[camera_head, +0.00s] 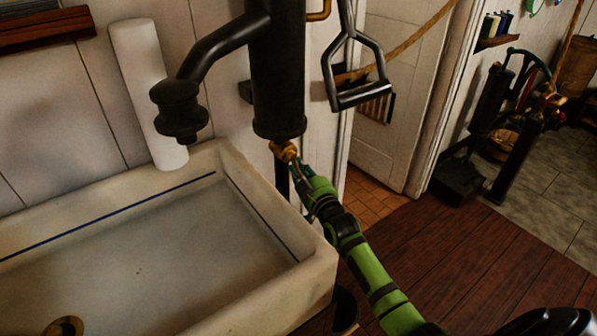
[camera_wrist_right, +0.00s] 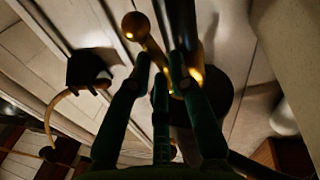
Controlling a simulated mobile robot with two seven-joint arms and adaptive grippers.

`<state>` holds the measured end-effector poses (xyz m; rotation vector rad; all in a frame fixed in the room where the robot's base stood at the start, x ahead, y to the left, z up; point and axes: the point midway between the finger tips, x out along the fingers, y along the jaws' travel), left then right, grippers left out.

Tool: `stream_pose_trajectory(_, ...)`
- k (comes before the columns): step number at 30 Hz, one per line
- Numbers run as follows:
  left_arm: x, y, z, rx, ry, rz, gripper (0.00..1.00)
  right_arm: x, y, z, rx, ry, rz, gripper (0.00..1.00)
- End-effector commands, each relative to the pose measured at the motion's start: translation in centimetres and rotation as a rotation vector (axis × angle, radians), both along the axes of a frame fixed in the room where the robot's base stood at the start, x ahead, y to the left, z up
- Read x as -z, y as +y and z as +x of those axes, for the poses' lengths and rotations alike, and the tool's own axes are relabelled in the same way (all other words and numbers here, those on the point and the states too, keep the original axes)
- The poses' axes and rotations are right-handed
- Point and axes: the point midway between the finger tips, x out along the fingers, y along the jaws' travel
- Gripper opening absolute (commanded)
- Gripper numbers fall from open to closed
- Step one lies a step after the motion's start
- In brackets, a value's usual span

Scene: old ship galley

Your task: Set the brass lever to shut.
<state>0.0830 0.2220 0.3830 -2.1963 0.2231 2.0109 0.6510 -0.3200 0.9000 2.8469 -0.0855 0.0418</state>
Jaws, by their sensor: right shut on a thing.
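The brass lever (camera_head: 281,149) sits at the foot of the black pump cylinder (camera_head: 278,75), beside the sink's right back corner. In the right wrist view the lever (camera_wrist_right: 151,46) is a brass rod with a round knob at its upper left end. My right gripper (camera_head: 295,160), on the green arm, reaches up to it from the lower right. In the wrist view its dark green fingers (camera_wrist_right: 163,62) are closed about the rod, below the knob. The fingers hide part of the lever, and no shut mark can be read. My left gripper is not in view.
The pale stone sink (camera_head: 318,262) fills the lower left. The pump's black spout (camera_head: 180,110) hangs over it, with a white cylinder (camera_head: 145,85) behind. A black pump handle (camera_head: 357,95) hangs to the right. The plank floor (camera_head: 450,260) at right is mostly clear.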

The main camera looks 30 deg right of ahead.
Motion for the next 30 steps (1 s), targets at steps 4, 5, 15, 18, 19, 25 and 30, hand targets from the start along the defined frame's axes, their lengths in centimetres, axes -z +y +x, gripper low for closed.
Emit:
stream_pose_trajectory(4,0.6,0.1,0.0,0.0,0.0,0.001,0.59,0.0,-0.5,0.1,-0.001,-0.019,-0.136,0.0)
stream_pose_trajectory(5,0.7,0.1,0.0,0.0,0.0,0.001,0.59,-0.1,-0.6,0.1,-0.001,-0.024,-0.164,0.0)
stream_pose_trajectory(15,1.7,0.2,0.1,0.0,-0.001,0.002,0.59,-0.8,-1.5,0.2,-0.001,-0.068,-0.487,0.0)
stream_pose_trajectory(18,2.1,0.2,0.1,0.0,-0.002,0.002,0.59,-1.0,-1.8,0.2,-0.001,-0.081,-0.579,0.0)
stream_pose_trajectory(19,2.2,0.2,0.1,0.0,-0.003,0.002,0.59,-1.1,-1.8,0.2,-0.001,-0.085,-0.609,0.0)
stream_pose_trajectory(25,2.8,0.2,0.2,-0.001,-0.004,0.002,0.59,-1.7,-2.2,0.3,-0.001,-0.111,-0.797,0.0)
stream_pose_trajectory(30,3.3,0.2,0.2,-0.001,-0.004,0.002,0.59,-2.2,-2.4,0.3,-0.001,-0.133,-0.948,0.0)
